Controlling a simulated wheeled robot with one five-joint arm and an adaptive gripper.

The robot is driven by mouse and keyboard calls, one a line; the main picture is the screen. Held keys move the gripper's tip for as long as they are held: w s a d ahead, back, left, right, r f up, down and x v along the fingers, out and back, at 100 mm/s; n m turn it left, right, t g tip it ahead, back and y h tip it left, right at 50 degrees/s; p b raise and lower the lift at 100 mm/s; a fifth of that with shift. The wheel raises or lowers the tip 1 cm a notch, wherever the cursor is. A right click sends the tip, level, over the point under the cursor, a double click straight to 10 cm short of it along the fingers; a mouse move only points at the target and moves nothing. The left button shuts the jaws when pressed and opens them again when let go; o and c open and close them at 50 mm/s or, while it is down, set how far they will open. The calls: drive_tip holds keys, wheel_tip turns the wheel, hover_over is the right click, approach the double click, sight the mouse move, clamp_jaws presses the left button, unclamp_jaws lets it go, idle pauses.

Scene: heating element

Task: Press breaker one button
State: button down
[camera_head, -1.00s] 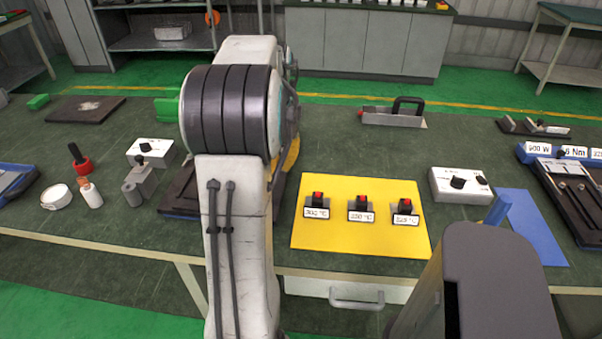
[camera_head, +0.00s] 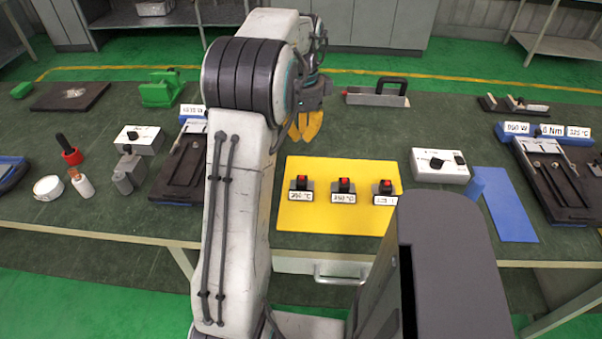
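Three small black-and-grey breakers with red buttons stand in a row on a yellow mat (camera_head: 340,218): the left one (camera_head: 301,184), the middle one (camera_head: 344,186) and the right one (camera_head: 385,188). Each has a white label at its front, too blurred to read surely, so I cannot tell which is breaker one. My gripper (camera_head: 306,126) has yellow fingers and hangs behind the mat's far left part, apart from the breakers. My arm partly hides it, and its opening is unclear.
A white box with a black knob (camera_head: 440,166) and a blue mat (camera_head: 505,205) lie right of the yellow mat. A grey tool with a black handle (camera_head: 377,95) lies behind. Dark fixtures stand at left (camera_head: 182,165) and far right (camera_head: 560,180).

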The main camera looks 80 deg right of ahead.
sight(301, 183)
drive_tip(key=shift+f, duration=0.1)
wheel_tip(301, 183, down, 14)
drive_tip(key=shift+r, duration=0.1)
idle(0.6)
wheel_tip(301, 183, down, 2)
drive_tip(key=shift+b, duration=0.7)
drive_tip(key=shift+a, duration=0.1)
wheel_tip(301, 183, up, 14)
drive_tip(key=p, duration=0.2)
drive_tip(key=shift+d+r, duration=0.15)
drive_tip(key=shift+d, duration=0.05)
idle(0.3)
idle(0.8)
